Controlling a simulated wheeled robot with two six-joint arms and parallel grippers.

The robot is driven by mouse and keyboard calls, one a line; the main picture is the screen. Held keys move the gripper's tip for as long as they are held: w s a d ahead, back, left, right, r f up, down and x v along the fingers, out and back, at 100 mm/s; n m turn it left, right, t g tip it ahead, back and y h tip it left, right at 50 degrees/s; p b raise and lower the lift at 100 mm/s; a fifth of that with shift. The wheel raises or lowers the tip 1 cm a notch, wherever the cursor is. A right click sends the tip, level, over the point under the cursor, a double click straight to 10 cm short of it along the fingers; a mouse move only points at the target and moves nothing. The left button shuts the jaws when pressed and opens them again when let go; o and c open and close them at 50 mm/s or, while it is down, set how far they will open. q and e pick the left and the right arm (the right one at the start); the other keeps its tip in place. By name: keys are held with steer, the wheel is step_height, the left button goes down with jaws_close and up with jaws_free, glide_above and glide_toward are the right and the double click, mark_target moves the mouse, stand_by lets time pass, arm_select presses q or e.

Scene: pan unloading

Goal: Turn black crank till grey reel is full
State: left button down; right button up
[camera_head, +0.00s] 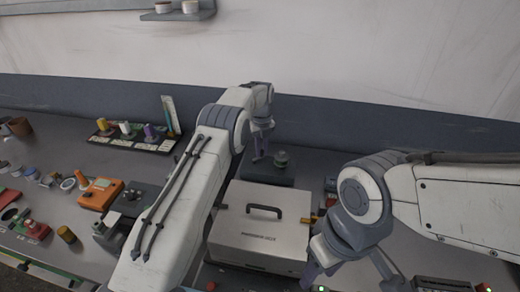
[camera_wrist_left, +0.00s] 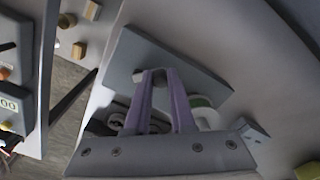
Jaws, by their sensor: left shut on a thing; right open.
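My left gripper (camera_head: 262,157) is over a dark grey base block (camera_head: 262,174) behind the pale case. In the left wrist view its purple fingers (camera_wrist_left: 160,74) are shut, with a small pale knob or peg at their tips. The fingers hide most of what they hold; it appears to be the crank's handle. A dark part, perhaps the crank arm (camera_wrist_left: 120,112), shows partly behind the left finger. A reel with green and pale parts (camera_head: 281,160) stands on the block, right of the gripper; how full it is cannot be told. My right gripper (camera_head: 348,274) is open and empty at the front right.
A pale case (camera_head: 258,252) with a black handle stands in front of the block. An orange device (camera_head: 100,193) and a dark tray with coloured spools (camera_head: 133,139) lie to the left, with several small parts around them. A wall shelf (camera_head: 150,17) holds two pale cups.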

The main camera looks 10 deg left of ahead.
arm_select(q)
steer(key=m, duration=0.3)
steer(key=s+d+m, duration=0.1)
steer(key=m, duration=0.1)
steer(key=shift+s+r+m, duration=0.1)
steer(key=shift+m, duration=0.2)
stand_by(0.4)
steer(key=c, duration=0.8)
jaws_free()
steer(key=shift+s, duration=0.1)
steer(key=shift+o, duration=0.2)
steer(key=shift+b, duration=0.3)
steer(key=shift+r, duration=0.3)
step_height(320, 180, up, 10)
steer(key=b, duration=0.1)
steer(key=shift+f, duration=0.1)
